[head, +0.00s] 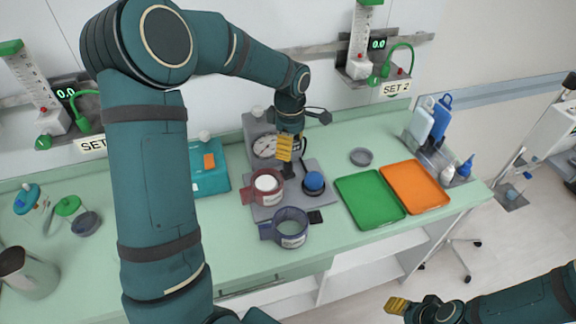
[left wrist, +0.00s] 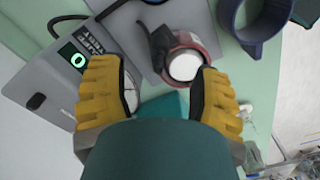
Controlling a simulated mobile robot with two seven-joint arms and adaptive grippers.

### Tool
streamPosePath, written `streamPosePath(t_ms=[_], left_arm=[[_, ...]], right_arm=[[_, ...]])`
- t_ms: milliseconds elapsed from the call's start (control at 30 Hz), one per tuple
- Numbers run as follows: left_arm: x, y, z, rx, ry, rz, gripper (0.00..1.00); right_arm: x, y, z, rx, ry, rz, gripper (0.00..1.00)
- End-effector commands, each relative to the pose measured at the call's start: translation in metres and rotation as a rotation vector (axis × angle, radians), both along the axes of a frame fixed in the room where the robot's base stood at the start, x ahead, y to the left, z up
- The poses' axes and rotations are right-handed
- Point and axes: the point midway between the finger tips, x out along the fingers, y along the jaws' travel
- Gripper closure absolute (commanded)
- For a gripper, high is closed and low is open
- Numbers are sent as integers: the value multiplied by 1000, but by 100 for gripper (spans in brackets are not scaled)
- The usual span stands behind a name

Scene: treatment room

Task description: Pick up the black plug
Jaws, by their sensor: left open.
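The black plug seems to be the small dark upright piece (head: 290,170) below my left gripper in the head view. In the left wrist view a black piece (left wrist: 158,43) stands beside the red cup (left wrist: 184,63), ahead of the fingers. My left gripper (head: 285,152) points down over the grey board, near the dial. Its yellow fingers (left wrist: 158,72) are wide apart with nothing held between them. The plug's lower end is partly hidden in the head view. My right gripper (head: 398,305) is at the bottom right, away from the counter; its opening is unclear.
Green (head: 369,199) and orange (head: 415,186) trays lie right. A wall rail with gauges runs behind the counter.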

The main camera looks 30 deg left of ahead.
Motion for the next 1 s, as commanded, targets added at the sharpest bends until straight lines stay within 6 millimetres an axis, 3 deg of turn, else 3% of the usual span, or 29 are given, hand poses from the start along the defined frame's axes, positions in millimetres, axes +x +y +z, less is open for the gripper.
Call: streamPosePath(t_ms=[100,433,700,967,1000], left_arm=[[0,0,-17,0,2,0,37],[-1,2,-37,-1,2,0,37],[-3,5,-74,-1,2,-1,37],[-3,5,-76,0,-1,-1,35],[-3,5,-76,0,-1,-1,49]], right_arm=[[0,0,-2,0,0,0,53],[0,0,-3,0,0,0,53],[0,0,-5,-1,0,1,53],[0,0,-5,-1,0,1,53],[0,0,-5,-1,0,1,53]])
